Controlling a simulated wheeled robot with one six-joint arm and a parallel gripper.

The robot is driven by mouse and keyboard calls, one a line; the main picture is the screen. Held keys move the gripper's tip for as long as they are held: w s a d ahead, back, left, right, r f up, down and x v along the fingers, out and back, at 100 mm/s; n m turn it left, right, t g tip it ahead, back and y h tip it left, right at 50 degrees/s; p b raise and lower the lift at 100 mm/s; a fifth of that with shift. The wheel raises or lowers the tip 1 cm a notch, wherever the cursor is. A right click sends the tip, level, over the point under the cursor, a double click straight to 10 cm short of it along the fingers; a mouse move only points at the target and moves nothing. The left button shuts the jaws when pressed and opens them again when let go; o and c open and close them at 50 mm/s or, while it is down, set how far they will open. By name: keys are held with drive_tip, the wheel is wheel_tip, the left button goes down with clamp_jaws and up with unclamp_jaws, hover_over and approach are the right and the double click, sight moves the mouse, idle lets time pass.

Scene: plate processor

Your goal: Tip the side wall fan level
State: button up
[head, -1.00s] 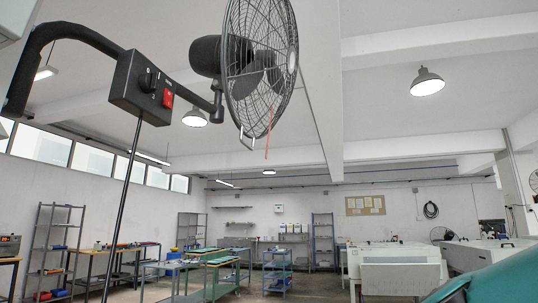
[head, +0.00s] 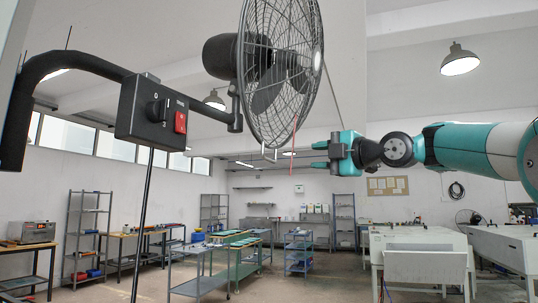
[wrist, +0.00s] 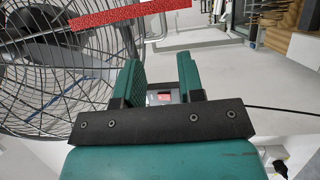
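The wall fan (head: 282,70) hangs at upper centre in the head view on a black bent arm, with a round wire cage and a dark motor housing (head: 220,57). Its cage looks tilted off vertical. A pale loop handle (head: 268,155) and a red strip (head: 294,132) hang at the cage's lower edge. In the wrist view the cage (wrist: 60,60) fills the left and the red strip (wrist: 105,18) crosses the top. My gripper (head: 316,155) is just right of the cage bottom, its fingers pointing left. The fingers (wrist: 158,85) are apart with nothing seen held between them.
A black switch box (head: 153,112) with a knob and red switch sits on the fan's arm, and a thin dark cord (head: 143,215) hangs below it. Workbenches, shelves and white machines (head: 420,255) stand lower down, away from the fan. The air below the fan is open.

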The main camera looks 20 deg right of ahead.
sight(271, 160)
drive_tip(key=p+x, duration=1)
drive_tip(key=x, duration=0.6)
drive_tip(key=shift+w+a+f, duration=0.15)
drive_tip(key=shift+a, duration=0.2)
clamp_jaws()
